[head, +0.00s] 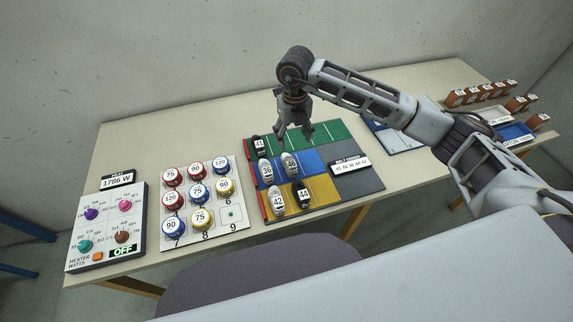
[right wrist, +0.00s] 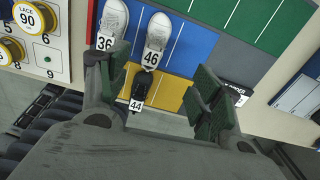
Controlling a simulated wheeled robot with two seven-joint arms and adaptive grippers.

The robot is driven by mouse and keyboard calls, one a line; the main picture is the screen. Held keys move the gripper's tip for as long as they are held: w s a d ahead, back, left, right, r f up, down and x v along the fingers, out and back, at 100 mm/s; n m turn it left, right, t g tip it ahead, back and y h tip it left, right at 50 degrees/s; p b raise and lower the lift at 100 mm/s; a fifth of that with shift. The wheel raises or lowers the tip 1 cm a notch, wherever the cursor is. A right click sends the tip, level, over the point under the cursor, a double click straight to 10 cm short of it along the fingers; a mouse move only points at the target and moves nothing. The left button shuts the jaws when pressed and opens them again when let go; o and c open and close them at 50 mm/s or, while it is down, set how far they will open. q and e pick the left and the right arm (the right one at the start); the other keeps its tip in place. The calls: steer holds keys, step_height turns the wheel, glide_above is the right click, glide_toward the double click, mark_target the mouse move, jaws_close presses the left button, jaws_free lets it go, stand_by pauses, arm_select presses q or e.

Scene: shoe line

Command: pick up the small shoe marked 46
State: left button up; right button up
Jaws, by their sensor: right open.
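The small shoe marked 46 (head: 290,167) is light grey and stands on the blue strip of the shoe board, right of the similar shoe 36 (head: 266,172). In the right wrist view shoe 46 (right wrist: 158,32) is seen from above, its tag facing the gripper. My right gripper (head: 294,134) points down above the board, just behind shoe 46 in the head view, and appears apart from it. In the right wrist view its two green-padded fingers (right wrist: 160,90) are spread wide with nothing between them held. My left gripper is not in view.
Dark shoe 44 (head: 302,197) and grey shoe 42 (head: 277,203) stand on the yellow strip. Dark shoe 41 (head: 258,146) is on the green strip. A lace panel (head: 232,214) and heater box (head: 80,254) lie left. A sign (head: 350,166) stands right.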

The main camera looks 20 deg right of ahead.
mark_target(290, 160)
steer(key=shift+a+m, duration=0.1)
steer(key=shift+m, duration=0.2)
steer(key=shift+s+f, duration=0.1)
stand_by(0.3)
steer(key=shift+f+p, duration=0.5)
steer(key=shift+f, duration=3.7)
steer(key=shift+f, duration=0.1)
steer(key=shift+a+f+p, duration=0.2)
steer(key=shift+f+p, duration=0.1)
steer(key=shift+f, duration=0.65)
steer(key=shift+a+f+p, duration=0.2)
steer(key=shift+f+p, duration=0.1)
steer(key=shift+f, duration=1.25)
steer(key=shift+c, duration=0.2)
